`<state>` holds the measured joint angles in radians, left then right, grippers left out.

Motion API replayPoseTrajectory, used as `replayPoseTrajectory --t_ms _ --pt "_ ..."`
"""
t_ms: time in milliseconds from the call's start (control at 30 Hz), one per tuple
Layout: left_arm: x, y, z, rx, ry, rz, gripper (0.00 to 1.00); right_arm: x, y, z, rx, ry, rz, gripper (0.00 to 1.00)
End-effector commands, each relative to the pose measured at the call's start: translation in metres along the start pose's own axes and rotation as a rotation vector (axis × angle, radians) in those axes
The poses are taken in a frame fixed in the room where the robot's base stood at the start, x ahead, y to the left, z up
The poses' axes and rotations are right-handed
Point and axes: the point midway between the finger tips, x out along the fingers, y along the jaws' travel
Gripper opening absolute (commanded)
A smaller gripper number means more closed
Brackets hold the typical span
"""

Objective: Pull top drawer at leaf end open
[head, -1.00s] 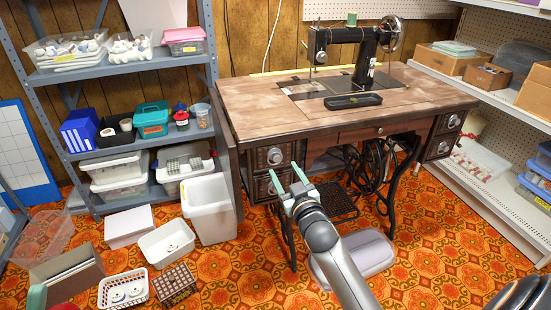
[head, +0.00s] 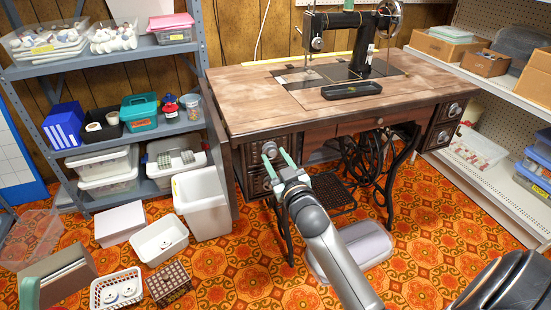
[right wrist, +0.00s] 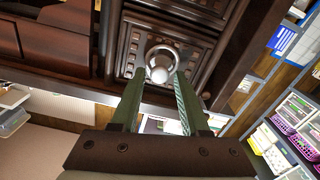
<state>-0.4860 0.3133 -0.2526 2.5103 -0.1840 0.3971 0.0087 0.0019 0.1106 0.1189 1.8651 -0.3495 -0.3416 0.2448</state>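The sewing table (head: 290,110) has a stack of two dark carved drawers under its left end, beside the hanging leaf (head: 221,150). The top drawer's round metal knob (head: 270,149) shows in the head view, and the drawer looks shut. My right gripper (head: 277,158) has its green fingers apart at this knob. In the right wrist view the knob (right wrist: 160,70) lies between the tips of the open fingers (right wrist: 157,88); I cannot tell whether they touch it. The lower drawer (head: 262,184) is partly hidden. My left gripper is not in view.
A black sewing machine (head: 350,25) and a black tray (head: 351,90) are on the tabletop. A white bin (head: 201,203) stands left of the leaf. The treadle ironwork (head: 365,165) and a grey cushion-like item (head: 350,250) are right of the gripper. Shelves flank both sides.

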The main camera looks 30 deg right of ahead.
Motion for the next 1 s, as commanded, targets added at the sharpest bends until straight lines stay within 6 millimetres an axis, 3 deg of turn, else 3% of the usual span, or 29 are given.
replayPoseTrajectory --t_ms 33,367,1000 --pt "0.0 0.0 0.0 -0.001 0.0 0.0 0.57 0.0 0.0 0.0001 0.0 0.0 0.0 0.38" --pt "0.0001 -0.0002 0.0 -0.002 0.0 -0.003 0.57 0.0001 -0.0001 0.0 0.0 0.0 0.0 0.01" --pt "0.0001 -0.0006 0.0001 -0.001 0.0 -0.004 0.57 0.0003 -0.0001 -0.0002 0.0 0.001 0.0 0.0"
